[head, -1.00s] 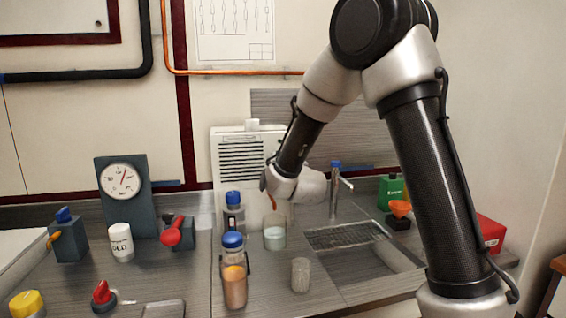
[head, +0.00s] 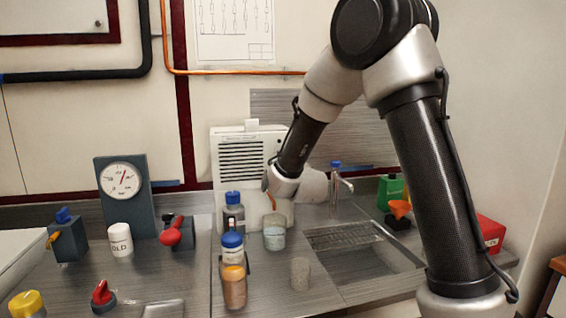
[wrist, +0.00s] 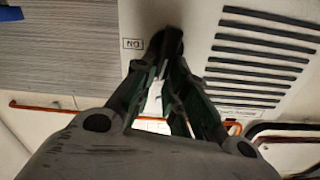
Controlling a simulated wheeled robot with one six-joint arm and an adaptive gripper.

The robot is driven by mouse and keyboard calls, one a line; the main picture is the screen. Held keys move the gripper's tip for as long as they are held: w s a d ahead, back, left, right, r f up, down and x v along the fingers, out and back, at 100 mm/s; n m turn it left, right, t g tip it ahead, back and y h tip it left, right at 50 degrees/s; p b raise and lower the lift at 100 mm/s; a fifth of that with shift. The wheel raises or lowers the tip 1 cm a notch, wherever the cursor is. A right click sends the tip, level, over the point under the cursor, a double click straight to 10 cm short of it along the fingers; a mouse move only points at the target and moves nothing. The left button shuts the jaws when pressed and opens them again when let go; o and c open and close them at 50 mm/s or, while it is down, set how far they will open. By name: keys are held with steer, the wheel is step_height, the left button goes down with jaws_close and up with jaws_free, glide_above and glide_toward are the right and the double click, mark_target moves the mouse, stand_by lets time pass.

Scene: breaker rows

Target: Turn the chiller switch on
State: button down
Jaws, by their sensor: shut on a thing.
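The chiller (head: 228,190) is a white box with dark slots, standing at the back of the bench against the wall. In the wrist view its white front (wrist: 195,20) fills the upper middle, with slots at right and an upside-down ON label (wrist: 132,43) beside my fingertips. My gripper (wrist: 168,42) has its fingers brought together at the chiller's front, shut on a small dark part that I take to be the chiller switch. The fingers hide most of it, so its position cannot be read. In the head view my wrist hides the switch.
A gauge (head: 122,180) and red-handled valve (head: 172,235) stand left.

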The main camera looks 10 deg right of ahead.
steer(key=shift+d+f+m, duration=0.35)
steer(key=shift+f+m, duration=0.05)
steer(key=shift+m, duration=2.2)
steer(key=shift+d+f+m, duration=0.3)
steer(key=shift+f+m, duration=0.15)
steer(key=shift+m, duration=2.15)
steer(key=shift+d+f+m, duration=0.35)
steer(key=shift+f+m, duration=0.05)
steer(key=shift+m, duration=2.2)
steer(key=c, duration=1.4)
jaws_free()
steer(key=shift+c, duration=0.2)
